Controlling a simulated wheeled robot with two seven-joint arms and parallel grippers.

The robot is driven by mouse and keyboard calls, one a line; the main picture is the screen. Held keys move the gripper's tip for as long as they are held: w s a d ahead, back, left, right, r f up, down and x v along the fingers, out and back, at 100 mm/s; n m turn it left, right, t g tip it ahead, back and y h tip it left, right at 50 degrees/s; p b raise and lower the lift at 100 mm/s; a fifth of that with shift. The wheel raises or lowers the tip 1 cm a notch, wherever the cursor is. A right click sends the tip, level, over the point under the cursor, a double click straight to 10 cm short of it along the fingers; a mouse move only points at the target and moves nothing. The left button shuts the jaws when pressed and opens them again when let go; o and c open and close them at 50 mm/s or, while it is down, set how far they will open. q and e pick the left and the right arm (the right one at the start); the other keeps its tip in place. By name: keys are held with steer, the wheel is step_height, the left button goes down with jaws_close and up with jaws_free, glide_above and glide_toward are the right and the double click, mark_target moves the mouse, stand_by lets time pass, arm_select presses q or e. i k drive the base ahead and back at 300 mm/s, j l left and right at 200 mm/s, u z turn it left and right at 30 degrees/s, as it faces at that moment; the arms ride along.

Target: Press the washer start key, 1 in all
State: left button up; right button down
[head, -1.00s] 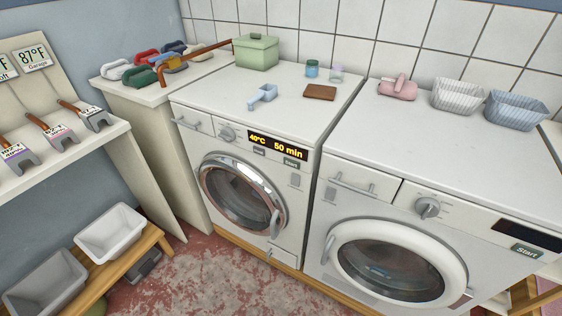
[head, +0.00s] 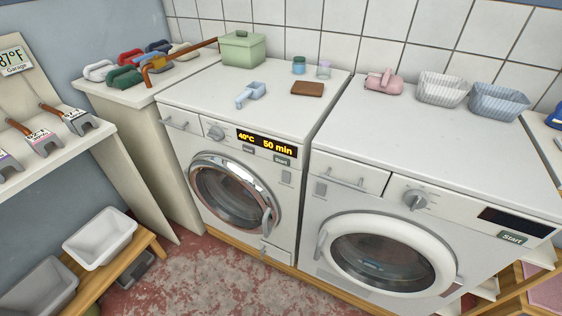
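The left machine (head: 185,146) has a chrome-ringed round door (head: 232,193) and a lit display (head: 266,143) reading 40°C and 50 min. Its small grey Start key (head: 282,161) is below the display, with another small key (head: 248,149) to its left. The right machine (head: 340,205) has a white-ringed door (head: 388,256), a dark display (head: 515,221) and a larger Start key (head: 513,238). Both doors look closed. Neither machine carries a readable washer label. Neither of my grippers is in view.
A green box (head: 243,48), blue scoop (head: 251,94), brown block (head: 308,89) and small jars stand on the left machine. A pink object (head: 383,82) and two baskets (head: 441,89) stand on the right one. Bins (head: 100,238) sit on a low bench at left. Floor in front is clear.

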mark_target(277, 159)
steer(key=i+j+z, duration=0.2)
steer(key=j+z, duration=0.2)
steer(key=j, duration=0.35)
steer(key=j+z, duration=0.35)
steer(key=j, duration=0.4)
steer(key=j+z, duration=0.4)
steer(key=j, duration=0.4)
